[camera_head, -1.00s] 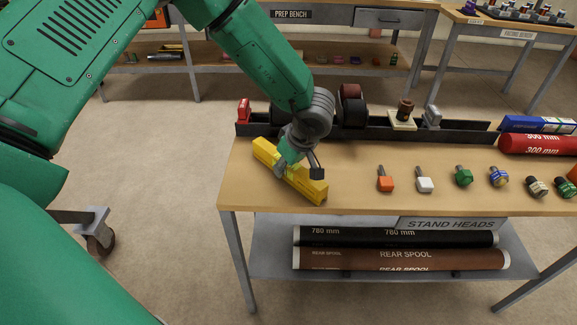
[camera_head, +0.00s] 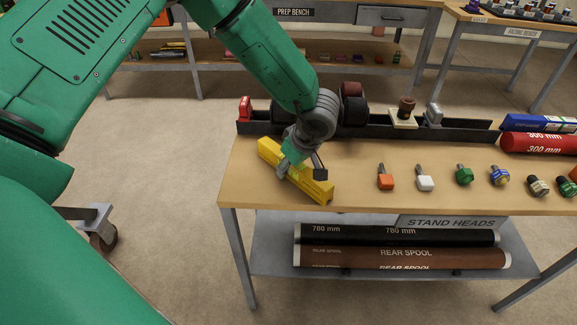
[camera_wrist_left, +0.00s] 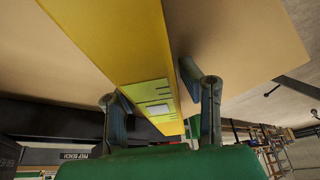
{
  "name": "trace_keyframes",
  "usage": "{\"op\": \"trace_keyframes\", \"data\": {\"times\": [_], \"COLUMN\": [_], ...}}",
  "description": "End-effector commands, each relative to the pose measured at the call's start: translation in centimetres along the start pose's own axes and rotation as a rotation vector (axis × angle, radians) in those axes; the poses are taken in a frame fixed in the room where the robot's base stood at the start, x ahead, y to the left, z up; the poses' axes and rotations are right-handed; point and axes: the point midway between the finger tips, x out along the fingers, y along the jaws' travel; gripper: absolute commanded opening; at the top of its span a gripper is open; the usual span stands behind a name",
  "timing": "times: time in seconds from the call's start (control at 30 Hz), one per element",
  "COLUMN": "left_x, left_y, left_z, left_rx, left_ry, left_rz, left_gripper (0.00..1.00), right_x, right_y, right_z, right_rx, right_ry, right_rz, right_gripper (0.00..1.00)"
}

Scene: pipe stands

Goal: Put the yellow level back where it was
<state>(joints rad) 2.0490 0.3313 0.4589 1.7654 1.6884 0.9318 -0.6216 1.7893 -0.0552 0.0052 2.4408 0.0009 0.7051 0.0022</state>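The yellow level (camera_head: 316,188) lies at an angle near the left front corner of the wooden bench top, its near end pointing right. My left gripper (camera_head: 301,171) is low over its middle, one finger on each side. In the left wrist view the level (camera_wrist_left: 112,35) runs between the two fingers of the left gripper (camera_wrist_left: 156,92), with its green label close to them. The left finger is at the level's edge. A narrow gap shows beside the right finger, so the gripper looks open around it. My right gripper is not in view.
A dark tray (camera_head: 376,133) behind the level holds a red block (camera_head: 246,107) and other parts. Several bolt-like heads, including an orange one (camera_head: 385,182), stand to the right. A red pipe (camera_head: 535,143) lies at far right. Bare wood separates level and orange head.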

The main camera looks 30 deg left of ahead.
Motion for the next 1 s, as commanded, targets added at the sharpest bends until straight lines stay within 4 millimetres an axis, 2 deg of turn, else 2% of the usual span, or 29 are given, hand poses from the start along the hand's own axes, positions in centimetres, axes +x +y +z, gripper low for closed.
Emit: {"op": "trace_keyframes", "data": {"times": [0.07,0.1,0.17,0.5,1.0], "left_x": [-0.1,-0.1,0.0,0.2,-2.4], "left_y": [0.0,0.0,0.0,-0.1,0.0], "left_z": [0.1,0.1,0.0,-0.2,0.0], "left_rx": [0.001,0.001,0.001,0.000,0.001], "left_ry": [0.001,0.001,0.000,-0.005,-0.002], "left_rz": [0.001,0.001,0.001,0.000,0.001], "left_gripper": [0.34,0.37,0.58,0.58,0.58], "right_x": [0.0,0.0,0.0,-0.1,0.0], "right_y": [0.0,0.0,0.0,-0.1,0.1], "right_z": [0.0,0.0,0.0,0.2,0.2], "right_rx": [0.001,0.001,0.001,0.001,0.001], "right_ry": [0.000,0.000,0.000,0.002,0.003], "right_rz": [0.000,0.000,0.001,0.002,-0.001], "right_gripper": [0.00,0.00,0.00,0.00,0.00]}}
